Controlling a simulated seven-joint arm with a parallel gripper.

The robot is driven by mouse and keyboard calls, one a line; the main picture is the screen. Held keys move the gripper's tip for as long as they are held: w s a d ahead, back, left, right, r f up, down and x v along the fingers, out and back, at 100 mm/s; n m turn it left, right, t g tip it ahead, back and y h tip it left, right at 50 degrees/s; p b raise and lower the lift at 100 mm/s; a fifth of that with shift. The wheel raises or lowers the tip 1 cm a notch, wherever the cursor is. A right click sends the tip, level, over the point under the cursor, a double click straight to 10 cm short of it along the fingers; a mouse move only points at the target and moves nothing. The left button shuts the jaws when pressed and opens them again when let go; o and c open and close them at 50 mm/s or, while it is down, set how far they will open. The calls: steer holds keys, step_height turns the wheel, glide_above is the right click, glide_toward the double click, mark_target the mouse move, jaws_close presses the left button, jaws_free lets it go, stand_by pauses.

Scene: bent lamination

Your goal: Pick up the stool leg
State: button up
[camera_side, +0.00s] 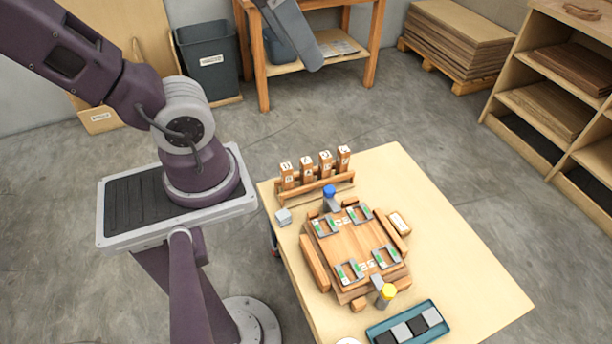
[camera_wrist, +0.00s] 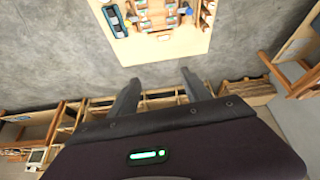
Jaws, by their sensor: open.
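Several wooden stool legs (camera_side: 307,171) stand upright side by side in a wooden rack (camera_side: 318,189) at the back left of the pale table. Each has a white marked top. A wooden seat board (camera_side: 351,244) lies flat in front of the rack, with several grey brackets (camera_side: 326,226) on it. In the wrist view my gripper (camera_wrist: 161,76) has its two fingers wide apart with nothing between them. It is well away from the legs, and the table (camera_wrist: 180,45) shows beyond the fingertips. In the side view only a grey part, perhaps a finger, shows at the top edge.
A blue-topped clamp (camera_side: 329,195) and a yellow-topped clamp (camera_side: 387,293) stand at the board's edges. A blue tray (camera_side: 407,326) with grey and black blocks lies at the front. The table's right side is clear.

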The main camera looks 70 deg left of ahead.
steer(key=w+a+r+n+g, duration=0.1)
steer(key=w+a+r+n, duration=0.1)
steer(key=w+a+n, duration=0.35)
steer(key=n+g, duration=0.4)
steer(key=n, duration=0.8)
glide_above(306, 172)
steer(key=a, duration=0.2)
step_height(306, 172, down, 3)
steer(key=f, duration=5.8)
steer(key=shift+w+d+f, duration=0.15)
steer(key=shift+w+f, duration=0.1)
steer(key=shift+w, duration=0.15)
jaws_close()
